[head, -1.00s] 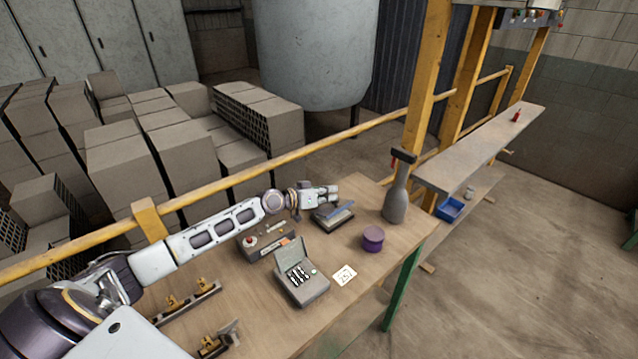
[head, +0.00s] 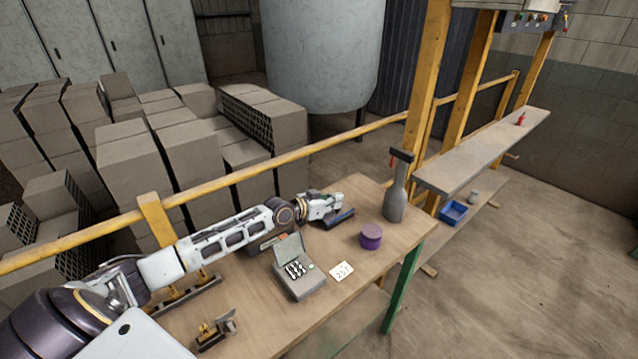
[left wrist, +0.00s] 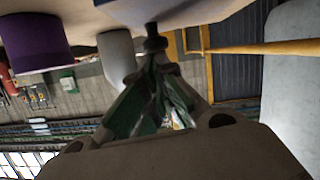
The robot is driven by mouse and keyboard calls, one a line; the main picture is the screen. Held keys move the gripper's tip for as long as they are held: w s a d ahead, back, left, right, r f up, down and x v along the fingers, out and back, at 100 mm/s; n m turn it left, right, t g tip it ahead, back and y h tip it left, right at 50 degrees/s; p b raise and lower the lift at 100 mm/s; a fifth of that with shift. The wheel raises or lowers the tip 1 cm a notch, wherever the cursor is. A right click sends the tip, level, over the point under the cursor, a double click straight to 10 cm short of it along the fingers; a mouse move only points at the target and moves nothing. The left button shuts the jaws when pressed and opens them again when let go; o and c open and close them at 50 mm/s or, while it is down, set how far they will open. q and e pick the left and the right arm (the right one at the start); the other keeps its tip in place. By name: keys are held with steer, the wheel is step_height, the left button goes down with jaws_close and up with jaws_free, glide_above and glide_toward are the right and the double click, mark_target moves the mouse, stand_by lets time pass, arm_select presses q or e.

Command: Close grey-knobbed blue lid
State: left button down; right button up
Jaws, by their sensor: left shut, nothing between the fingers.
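A dark box with a blue lid (head: 340,219) sits near the far edge of the workbench, left of the purple tin. My left gripper (head: 340,203) is shut and empty, just above and behind the lid, and it hides much of the box. I cannot tell whether it touches the lid or how far the lid stands open. The grey knob cannot be made out. In the left wrist view the shut fingers (left wrist: 154,45) point up toward a pale bluish surface at the top, which may be the lid. My right gripper is out of view.
Brass-coloured fittings (head: 215,332) are at the near left. A yellow rail (head: 255,174) runs behind the bench.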

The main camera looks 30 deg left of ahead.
mark_target(333, 215)
arm_select(q)
steer(key=shift+d+f, duration=0.1)
stand_by(0.6)
steer(key=shift+w+r+p, duration=0.1)
steer(key=shift+r+p, duration=1.3)
steer(key=shift+r, duration=0.3)
steer(key=shift+r+p, duration=0.3)
steer(key=shift+r, duration=0.1)
steer(key=shift+s+a, duration=0.25)
steer(key=shift+s, duration=0.15)
steer(key=b+v, duration=0.1)
steer(key=v, duration=0.8)
steer(key=shift+d, duration=0.2)
